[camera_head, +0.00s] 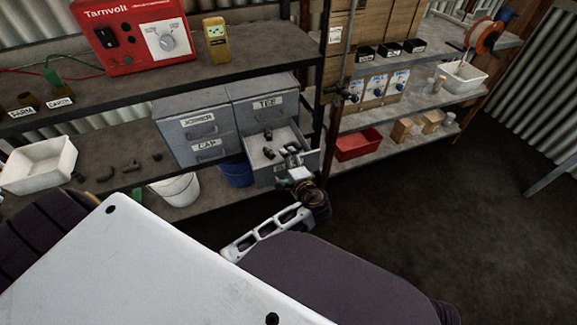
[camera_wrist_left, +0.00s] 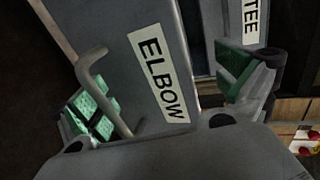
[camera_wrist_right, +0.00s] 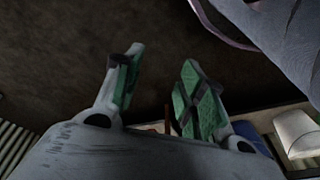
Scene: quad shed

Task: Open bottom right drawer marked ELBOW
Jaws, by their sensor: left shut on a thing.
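The bottom right drawer stands open in the grey cabinet (camera_head: 207,133), with a few small dark fittings lying in it. Its front (camera_head: 264,176) faces the room. In the left wrist view the ELBOW label (camera_wrist_left: 159,75) and bar handle (camera_wrist_left: 97,88) are close up. My left gripper (camera_head: 292,160) is at the drawer's right front. Its two fingers (camera_wrist_left: 172,95) stand either side of the drawer front, closed on it; exact contact at the handle is hard to see. My right gripper (camera_wrist_right: 157,90) is open and empty, seen only in the right wrist view.
The drawers marked TEE (camera_head: 266,103) and CAP (camera_head: 209,147) are shut. A blue bucket (camera_head: 236,171) and a white bucket (camera_head: 178,189) stand beside and below the cabinet. A shelf upright (camera_head: 331,130) is close right of my left gripper.

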